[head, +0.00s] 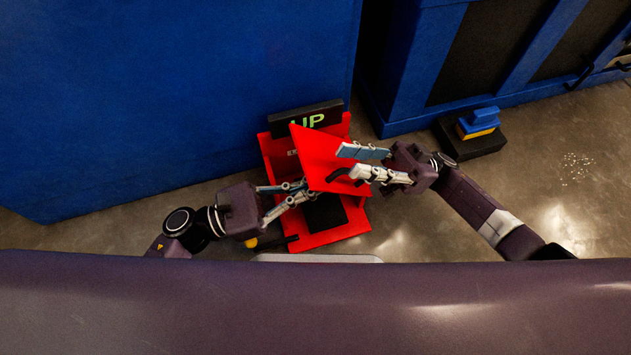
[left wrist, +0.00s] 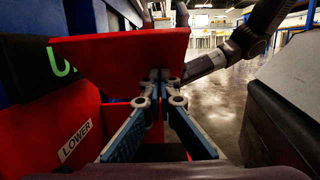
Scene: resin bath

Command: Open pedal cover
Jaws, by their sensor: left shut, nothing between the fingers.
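The red pedal cover (head: 318,152) is a flat panel standing raised and tilted over the red pedal box (head: 317,241). It also shows at the top of the left wrist view (left wrist: 110,58). A dark handle-like piece (head: 337,174) is on its right side. My left gripper (head: 304,187) reaches in from the left, at the cover's lower left edge. It is shut and empty, its fingertips (left wrist: 160,82) close to the cover's underside; contact is unclear. A black pedal area (head: 325,212) shows inside the box.
A black sign reading "UP" (head: 306,117) stands behind the cover. A "LOWER" label (left wrist: 75,141) is inside the box. Blue walls (head: 180,90) rise behind. A black pedal with a blue and yellow part (head: 478,122) sits at right.

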